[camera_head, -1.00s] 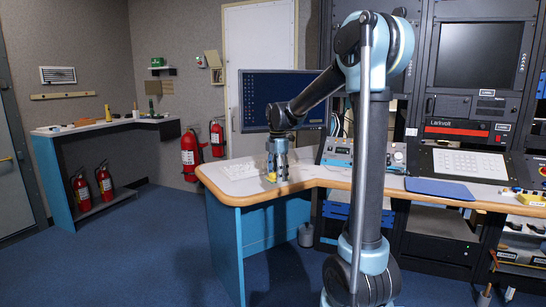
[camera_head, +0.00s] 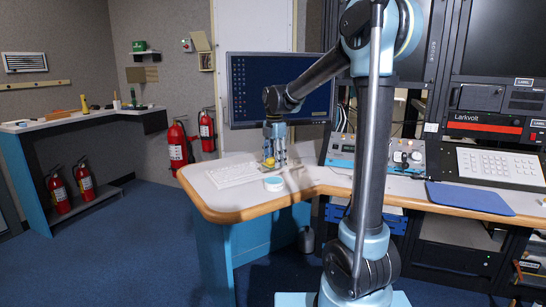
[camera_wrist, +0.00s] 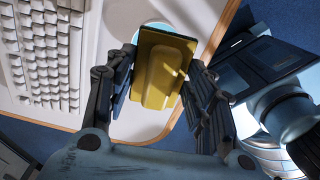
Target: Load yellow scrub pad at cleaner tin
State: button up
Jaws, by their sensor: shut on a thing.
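A yellow scrub pad (camera_wrist: 163,68) with a raised ridge along its middle sits between the fingers of my gripper (camera_wrist: 160,85) in the wrist view. My gripper is shut on it. In the head view my gripper (camera_head: 274,160) points down over the desk, and the pad (camera_head: 269,161) shows as a small yellow patch at its fingers. A low, round, light blue tin (camera_head: 273,184), seemingly the cleaner tin, stands on the desk just below and nearer the camera. In the wrist view the pad covers most of the tin (camera_wrist: 160,27), and its inside is hidden.
A white keyboard (camera_head: 232,174) lies left of the tin. The desk (camera_head: 225,202) has a rounded wooden front edge close by. A monitor (camera_head: 278,92) stands behind, and a control box (camera_head: 375,153) is to the right.

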aim_at(274, 180)
jog(key=shift+w, duration=0.2)
jog(key=shift+w+a+f, duration=0.1)
jog(key=shift+f, duration=2.9)
jog(key=shift+f, duration=0.45)
jog(key=shift+r, duration=0.1)
jog(key=shift+r, duration=3.4)
